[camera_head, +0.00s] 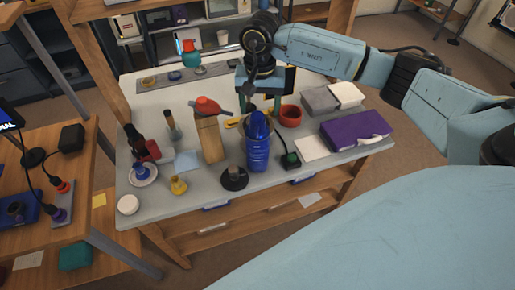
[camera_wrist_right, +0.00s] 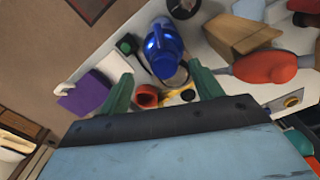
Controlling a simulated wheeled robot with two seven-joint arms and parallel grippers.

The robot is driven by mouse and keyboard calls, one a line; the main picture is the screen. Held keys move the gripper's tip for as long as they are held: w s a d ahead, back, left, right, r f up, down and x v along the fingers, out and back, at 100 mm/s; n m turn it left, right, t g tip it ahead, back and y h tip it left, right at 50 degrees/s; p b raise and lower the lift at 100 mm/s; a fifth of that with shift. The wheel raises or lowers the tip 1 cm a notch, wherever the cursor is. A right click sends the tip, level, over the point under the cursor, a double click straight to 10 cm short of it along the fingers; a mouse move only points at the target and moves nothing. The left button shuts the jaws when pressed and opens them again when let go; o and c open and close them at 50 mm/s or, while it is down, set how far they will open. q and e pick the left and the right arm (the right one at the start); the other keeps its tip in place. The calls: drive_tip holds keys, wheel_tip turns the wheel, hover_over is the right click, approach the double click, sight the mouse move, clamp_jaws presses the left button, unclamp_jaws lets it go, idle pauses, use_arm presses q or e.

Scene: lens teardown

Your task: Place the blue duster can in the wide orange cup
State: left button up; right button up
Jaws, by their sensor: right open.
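The blue duster can (camera_head: 257,152) stands upright near the front middle of the grey table; it also shows in the right wrist view (camera_wrist_right: 164,50), beyond and between the fingers. The wide orange cup (camera_head: 290,116), a low reddish ring shape, sits behind and right of the can. It also shows in the right wrist view (camera_wrist_right: 146,97), near the left finger. My right gripper (camera_head: 263,104) points down behind the can, its green fingers apart with nothing between them; they also show in the wrist view (camera_wrist_right: 163,82). My left gripper is out of view.
A tan wooden block (camera_head: 210,137) with a red blower (camera_head: 207,105) stands left of the can. A dark round pot (camera_head: 234,179) is in front-left, a small green-black item (camera_head: 290,160) at right. A purple box (camera_head: 355,132) lies at right. Bare tabletop shows at front left.

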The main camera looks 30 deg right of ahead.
sight(257, 114)
drive_tip(key=shift+w+a+f+p, duration=0.1)
drive_tip(key=shift+f+p, duration=0.2)
drive_tip(key=shift+f, duration=1.3)
drive_tip(key=shift+w+a+f+p, duration=0.1)
drive_tip(key=shift+f+p, duration=0.2)
drive_tip(key=shift+f, duration=1.25)
drive_tip(key=shift+c, duration=0.4)
drive_tip(key=shift+r, duration=0.1)
clamp_jaws()
